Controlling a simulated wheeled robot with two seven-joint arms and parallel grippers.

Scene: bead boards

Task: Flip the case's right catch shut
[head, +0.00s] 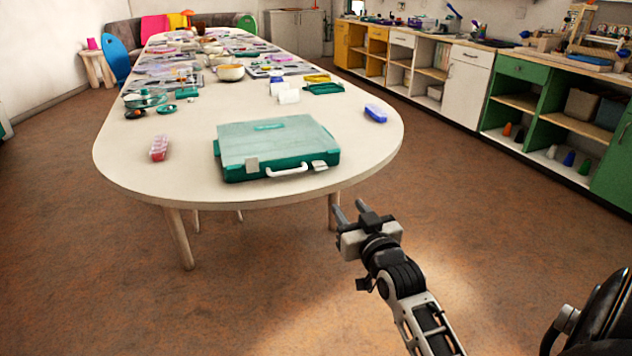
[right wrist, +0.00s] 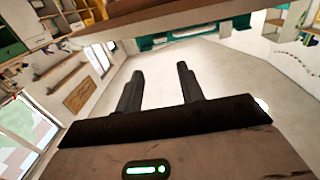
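The case (head: 278,140) is a flat teal box with a paler lid, lying closed on the near end of the table. Its white handle (head: 287,171) faces me. The right catch (head: 319,165), a small pale tab, sits on the front edge right of the handle; its exact position is too small to tell. The left catch (head: 252,165) is left of the handle. My right gripper (head: 350,210) is off the table's near edge, below and right of the case. Its two fingers are apart and empty, as the right wrist view (right wrist: 158,88) also shows. My left gripper is not in view.
The pale table (head: 360,150) has a rounded near end. A red bead box (head: 159,148) lies left of the case and a blue box (head: 376,113) to its right. White jars (head: 288,96), bowls and boards stand farther back. The floor around my right arm is clear.

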